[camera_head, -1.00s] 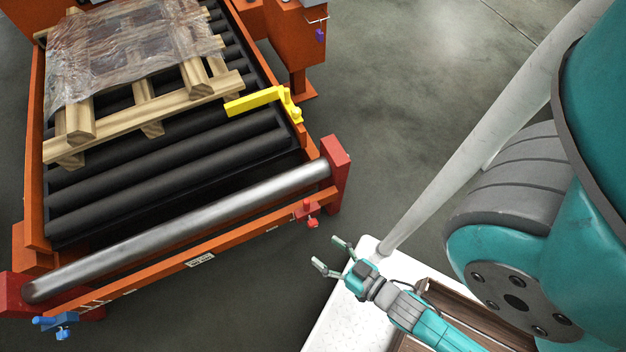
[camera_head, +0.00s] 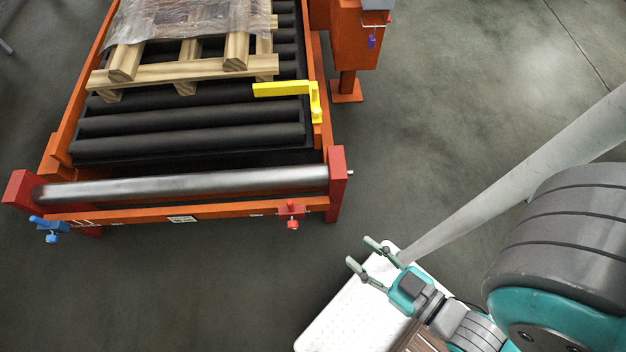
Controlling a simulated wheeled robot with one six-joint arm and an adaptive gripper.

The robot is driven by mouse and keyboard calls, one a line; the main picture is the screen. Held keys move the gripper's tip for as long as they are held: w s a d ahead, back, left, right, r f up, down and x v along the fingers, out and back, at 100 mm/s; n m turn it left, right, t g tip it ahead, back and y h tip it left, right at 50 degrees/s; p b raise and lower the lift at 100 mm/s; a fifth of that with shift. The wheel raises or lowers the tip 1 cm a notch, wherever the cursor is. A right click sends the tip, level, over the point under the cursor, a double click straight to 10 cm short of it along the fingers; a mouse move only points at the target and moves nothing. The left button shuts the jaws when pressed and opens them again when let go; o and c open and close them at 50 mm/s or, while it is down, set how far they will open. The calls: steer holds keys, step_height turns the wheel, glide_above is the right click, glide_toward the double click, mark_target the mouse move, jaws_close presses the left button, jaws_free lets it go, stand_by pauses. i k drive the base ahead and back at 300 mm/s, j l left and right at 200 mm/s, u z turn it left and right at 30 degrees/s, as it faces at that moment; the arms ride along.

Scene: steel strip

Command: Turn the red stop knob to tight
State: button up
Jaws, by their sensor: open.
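The red stop knob (camera_head: 292,224) hangs under a small red block (camera_head: 291,209) on the front orange rail of the roller conveyor, right of the rail's middle. Its exact turn position is too small to tell. My gripper (camera_head: 360,252) is open and empty. It is to the right of and slightly below the knob in the picture, clearly apart from it, with its fingers pointing up and left. Nothing hides the knob.
A blue knob (camera_head: 51,237) sits at the rail's left end. A steel roller (camera_head: 190,186) runs between red end posts above the rail. A yellow arm (camera_head: 285,89) juts over the black rollers, near a wooden pallet (camera_head: 190,72). Grey floor (camera_head: 220,300) lies free before the rail.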

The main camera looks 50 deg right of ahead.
mark_target(293, 224)
steer(key=k+l+u, duration=0.2)
steer(key=l, duration=0.15)
steer(key=l+u, duration=0.15)
steer(key=l, duration=0.25)
steer(key=k+l+u, duration=0.4)
steer(key=l, duration=0.2)
steer(key=i+l+u, duration=0.1)
steer(key=l+u, duration=0.2)
steer(key=l, duration=0.25)
steer(key=l+u, duration=0.25)
steer(key=l, duration=0.3)
steer(key=i+l+u, duration=0.2)
steer(key=i+l, duration=0.15)
steer(key=l, duration=0.3)
steer(key=i+l+u, duration=0.1)
steer(key=l, duration=0.25)
